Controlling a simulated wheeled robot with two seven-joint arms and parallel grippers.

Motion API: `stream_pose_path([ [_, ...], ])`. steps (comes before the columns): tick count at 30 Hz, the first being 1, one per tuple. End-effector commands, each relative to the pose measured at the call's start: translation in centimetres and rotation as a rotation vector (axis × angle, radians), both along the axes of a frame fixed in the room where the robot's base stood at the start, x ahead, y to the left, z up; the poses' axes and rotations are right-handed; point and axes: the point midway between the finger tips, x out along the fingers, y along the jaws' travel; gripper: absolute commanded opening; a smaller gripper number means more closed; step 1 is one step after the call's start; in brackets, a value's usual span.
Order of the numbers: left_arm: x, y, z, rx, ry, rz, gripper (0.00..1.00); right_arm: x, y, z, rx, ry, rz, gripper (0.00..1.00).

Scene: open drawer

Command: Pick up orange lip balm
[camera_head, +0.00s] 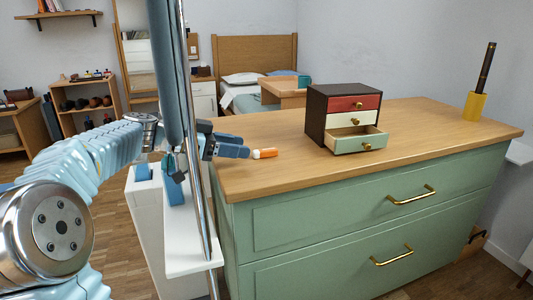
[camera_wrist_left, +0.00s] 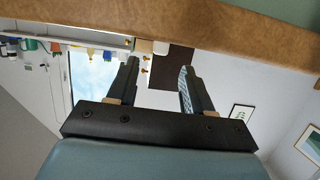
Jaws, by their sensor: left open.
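The orange lip balm (camera_head: 265,153), an orange tube with a pale end, lies on its side on the wooden top of the green dresser, near its left end. My left gripper (camera_head: 243,150) is just left of the lip balm at counter height, pointing toward it. In the left wrist view my left gripper (camera_wrist_left: 158,68) shows two dark fingers spread apart, with no lip balm clearly visible between them. I cannot tell whether the fingers touch or surround the tube. My right gripper is not in view.
A small dark chest (camera_head: 317,108) with red, cream and green drawers stands right of the lip balm, its bottom drawer (camera_head: 356,143) pulled open. A yellow holder (camera_head: 474,106) with a dark stick is at the far right. The countertop between is clear.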

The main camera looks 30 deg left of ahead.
Motion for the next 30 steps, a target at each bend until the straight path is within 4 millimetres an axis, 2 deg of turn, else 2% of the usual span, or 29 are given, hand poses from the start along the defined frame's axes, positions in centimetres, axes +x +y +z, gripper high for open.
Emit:
stream_pose_path([
  [12,3.8,-3.4,-1.4,0.000,0.000,-0.001,0.51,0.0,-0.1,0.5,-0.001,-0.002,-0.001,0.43],
  [20,4.0,-3.6,-1.5,0.001,-0.001,0.000,0.51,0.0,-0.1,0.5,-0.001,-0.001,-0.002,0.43],
  [30,4.0,-3.6,-1.5,0.000,0.000,0.000,0.00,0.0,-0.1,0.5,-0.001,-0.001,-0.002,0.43],
])
